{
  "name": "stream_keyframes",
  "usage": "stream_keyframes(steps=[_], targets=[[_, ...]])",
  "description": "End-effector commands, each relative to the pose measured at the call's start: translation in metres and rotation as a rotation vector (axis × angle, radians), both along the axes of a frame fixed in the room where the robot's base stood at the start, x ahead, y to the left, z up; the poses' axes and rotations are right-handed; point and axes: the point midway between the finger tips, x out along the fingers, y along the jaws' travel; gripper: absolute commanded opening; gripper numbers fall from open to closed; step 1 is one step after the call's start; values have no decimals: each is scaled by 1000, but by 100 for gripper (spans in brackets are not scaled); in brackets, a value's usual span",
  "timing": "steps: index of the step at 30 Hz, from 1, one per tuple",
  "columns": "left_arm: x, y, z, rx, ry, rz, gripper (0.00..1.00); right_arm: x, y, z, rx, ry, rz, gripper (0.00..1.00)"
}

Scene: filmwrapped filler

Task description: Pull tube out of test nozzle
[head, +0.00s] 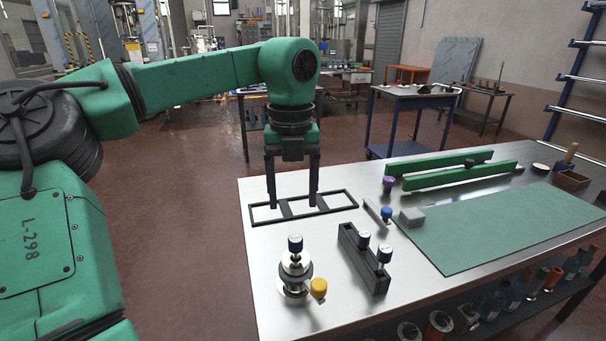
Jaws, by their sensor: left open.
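The test nozzle (294,284) is a round metal fitting standing near the table's front left, with a yellow knob at its right side. A tube with a dark blue cap (295,242) stands upright in its top. My left gripper (292,203) is behind the nozzle, pointing down with its two fingers spread apart. Nothing shows between the fingers. The fingertips are over or in a flat black divided frame (346,207); I cannot tell whether they touch it. My right gripper is out of view.
A black rack (362,262) with two blue-capped tubes stands right of the nozzle. Another blue-capped item (386,213), a grey block (412,217) and a purple-topped item (388,184) stand farther back. A green mat (500,230) and green bars (460,176) lie right.

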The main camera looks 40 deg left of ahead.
Motion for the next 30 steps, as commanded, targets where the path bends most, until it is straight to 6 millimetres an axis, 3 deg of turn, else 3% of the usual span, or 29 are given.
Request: stream_keyframes(steps=[2,5,12,16,23,24,29,30], targets=[[-1,0,-21,-3,5,-1,72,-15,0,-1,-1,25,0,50],[0,0,-46,-5,5,0,72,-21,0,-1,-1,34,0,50],[0,0,-97,-3,3,2,72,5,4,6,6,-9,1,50],[1,0,-110,-3,0,1,72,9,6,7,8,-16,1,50],[1,0,-113,-1,0,2,72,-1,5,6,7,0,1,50],[1,0,-113,-1,0,2,68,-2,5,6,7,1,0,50],[1,0,-112,-1,0,2,7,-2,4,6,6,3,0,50],[1,0,-112,-1,0,2,0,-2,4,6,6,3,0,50]])
